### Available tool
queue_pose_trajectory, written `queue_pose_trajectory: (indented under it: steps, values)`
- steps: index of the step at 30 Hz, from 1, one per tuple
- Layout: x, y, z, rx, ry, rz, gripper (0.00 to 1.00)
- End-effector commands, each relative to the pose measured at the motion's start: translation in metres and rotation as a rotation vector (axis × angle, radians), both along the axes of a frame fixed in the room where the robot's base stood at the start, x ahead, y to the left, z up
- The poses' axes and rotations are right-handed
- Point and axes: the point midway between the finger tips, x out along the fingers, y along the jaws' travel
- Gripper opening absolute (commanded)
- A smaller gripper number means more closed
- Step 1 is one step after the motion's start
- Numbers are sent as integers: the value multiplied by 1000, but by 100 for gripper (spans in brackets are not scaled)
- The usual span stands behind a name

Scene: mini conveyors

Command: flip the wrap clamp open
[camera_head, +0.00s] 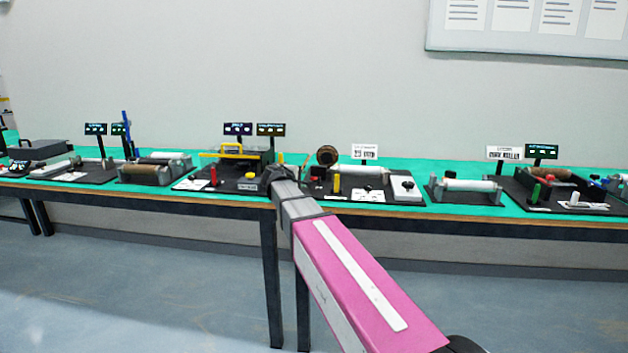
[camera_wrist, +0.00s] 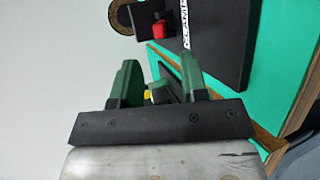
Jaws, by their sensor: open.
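My gripper (camera_wrist: 158,63) is open and empty, with its two green fingers apart. In the head view its dark end (camera_head: 274,177) is over the table, just left of a black station with a brown disc (camera_head: 327,155). A small red part (camera_head: 318,172) on a black block there looks like the wrap clamp. In the wrist view the red part (camera_wrist: 160,27) is beyond the fingertips, on a dark block beside a white label (camera_wrist: 185,22) that seems to read "CLAMP". Nothing touches it. I cannot tell its exact position.
A station with a yellow bar (camera_head: 237,150) and red post (camera_head: 214,175) stands left of my gripper. A roller (camera_head: 466,186) stands to the right. The green tabletop (camera_head: 430,167) has bare strips.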

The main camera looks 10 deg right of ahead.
Motion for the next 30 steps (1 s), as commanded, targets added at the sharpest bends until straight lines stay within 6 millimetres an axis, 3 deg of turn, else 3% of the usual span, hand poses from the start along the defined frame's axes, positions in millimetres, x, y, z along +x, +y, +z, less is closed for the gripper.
queue_pose_trajectory:
  steps: [12, 28, 29, 30]
  values:
    - [52, -45, -23, 1, 0, -1, 40]
    - [63, -57, -28, 1, -1, 1, 40]
    - [64, -57, -28, 1, -1, 1, 34]
    - [64, -57, -28, 1, -1, 1, 21]
